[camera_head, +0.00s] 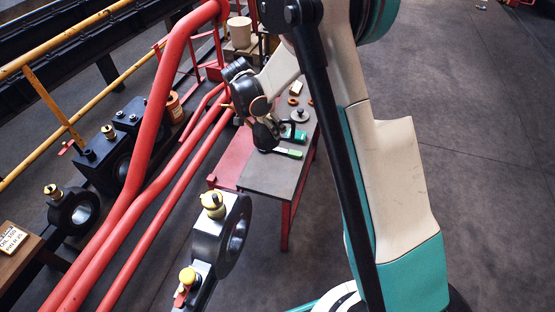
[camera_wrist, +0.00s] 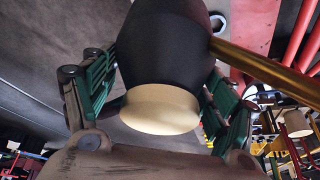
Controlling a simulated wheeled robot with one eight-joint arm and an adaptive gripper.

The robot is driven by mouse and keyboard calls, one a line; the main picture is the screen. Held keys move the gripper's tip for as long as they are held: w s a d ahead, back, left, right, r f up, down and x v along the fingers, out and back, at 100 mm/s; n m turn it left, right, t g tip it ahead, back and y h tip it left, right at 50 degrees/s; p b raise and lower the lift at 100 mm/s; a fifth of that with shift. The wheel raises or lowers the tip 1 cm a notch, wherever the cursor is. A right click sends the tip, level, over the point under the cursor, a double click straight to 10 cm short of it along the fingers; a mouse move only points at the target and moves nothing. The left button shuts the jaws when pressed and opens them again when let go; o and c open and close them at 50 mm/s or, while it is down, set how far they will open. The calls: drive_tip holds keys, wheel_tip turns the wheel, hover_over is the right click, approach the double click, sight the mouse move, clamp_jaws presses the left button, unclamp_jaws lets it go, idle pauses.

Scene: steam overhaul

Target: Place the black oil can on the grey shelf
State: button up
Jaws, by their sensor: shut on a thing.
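The black oil can (camera_wrist: 160,50) fills the middle of the wrist view, with a cream band at its near end and a brass spout (camera_wrist: 265,70) reaching right. The green fingers of my gripper (camera_wrist: 158,82) are shut on its two sides. In the head view my gripper (camera_head: 266,124) is over the grey-topped bench, and the dark can (camera_head: 264,137) shows only in small part beneath it. The grey top (camera_head: 270,178) is the likely grey shelf and stands on red legs. I cannot tell whether the can touches it.
The near part of the grey top is bare. Open floor (camera_head: 470,120) lies right.

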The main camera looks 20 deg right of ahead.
drive_tip(key=shift+w+a+f+m+g, duration=0.1)
drive_tip(key=shift+w+f+m+g, duration=0.3)
drive_tip(key=shift+w+f+m, duration=0.4)
drive_tip(key=shift+f+m+b, duration=0.3)
drive_tip(key=shift+f+m, duration=0.1)
drive_tip(key=b, duration=0.7)
hover_over(269, 173)
wheel_tip(269, 173, down, 20)
drive_tip(key=shift+r, duration=0.15)
drive_tip(key=shift+s, duration=0.1)
drive_tip(key=o, duration=1.4)
